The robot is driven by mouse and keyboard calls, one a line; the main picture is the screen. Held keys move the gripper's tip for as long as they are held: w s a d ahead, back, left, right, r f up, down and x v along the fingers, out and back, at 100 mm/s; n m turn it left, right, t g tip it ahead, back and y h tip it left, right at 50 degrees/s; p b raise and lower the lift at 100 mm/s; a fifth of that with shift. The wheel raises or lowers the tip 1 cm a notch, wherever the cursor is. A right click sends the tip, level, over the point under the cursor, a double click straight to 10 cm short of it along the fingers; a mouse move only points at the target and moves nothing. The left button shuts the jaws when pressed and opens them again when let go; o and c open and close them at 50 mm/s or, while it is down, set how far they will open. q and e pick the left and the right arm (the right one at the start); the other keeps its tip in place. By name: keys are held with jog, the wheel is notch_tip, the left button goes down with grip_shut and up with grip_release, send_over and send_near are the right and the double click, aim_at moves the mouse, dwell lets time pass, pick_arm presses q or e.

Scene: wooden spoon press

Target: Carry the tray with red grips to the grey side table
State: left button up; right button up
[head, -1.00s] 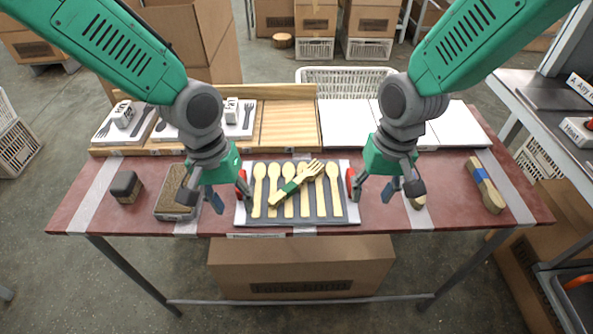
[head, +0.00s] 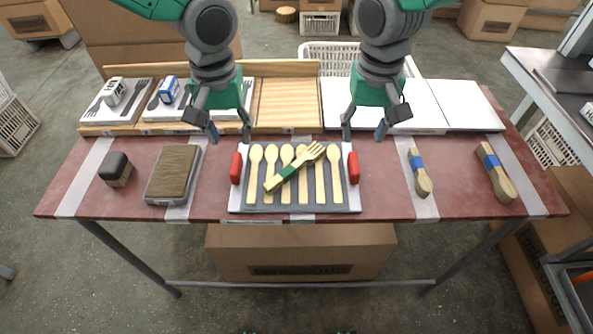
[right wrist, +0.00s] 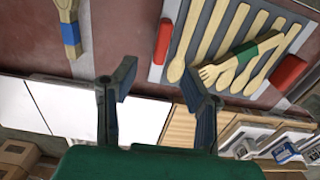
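The tray with red grips (head: 296,208) lies flat on the reddish table, a little apart from the boards behind it. It holds several wooden spoons in a row, and a wooden fork with a green band (head: 295,167) lies slantwise across them. Its left red grip (head: 236,168) and right red grip (head: 353,168) are both free. My left gripper (head: 230,128) is open and empty, behind the tray's far left corner. My right gripper (head: 363,125) is open and empty behind the far right corner; its parted fingers show in the right wrist view (right wrist: 160,90). The grey side table (head: 524,66) stands at the right, partly cut off.
A banded bundle (head: 419,173) and a larger banded bundle (head: 495,173) lie right of the tray. A brown-topped block (head: 173,173) and a dark-topped block (head: 115,169) lie left. White boards (head: 465,105) and a wooden rack (head: 286,103) line the back.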

aim_at(234, 162)
pick_arm(q)
jog(key=f, duration=0.8)
jog(key=shift+a+f, duration=0.35)
jog(key=shift+f, duration=0.05)
pick_arm(e)
jog(key=f, duration=0.8)
jog(key=shift+a+f, duration=0.3)
pick_arm(q)
jog(key=shift+f, duration=0.2)
pick_arm(e)
jog(key=shift+f, duration=0.2)
pick_arm(q)
jog(key=shift+d+f, duration=0.15)
jog(key=shift+d, duration=0.05)
pick_arm(e)
jog(key=shift+d+f, duration=0.2)
pick_arm(q)
jog(key=shift+a, duration=0.1)
grip_shut()
pick_arm(e)
jog(key=shift+a, duration=0.1)
grip_shut()
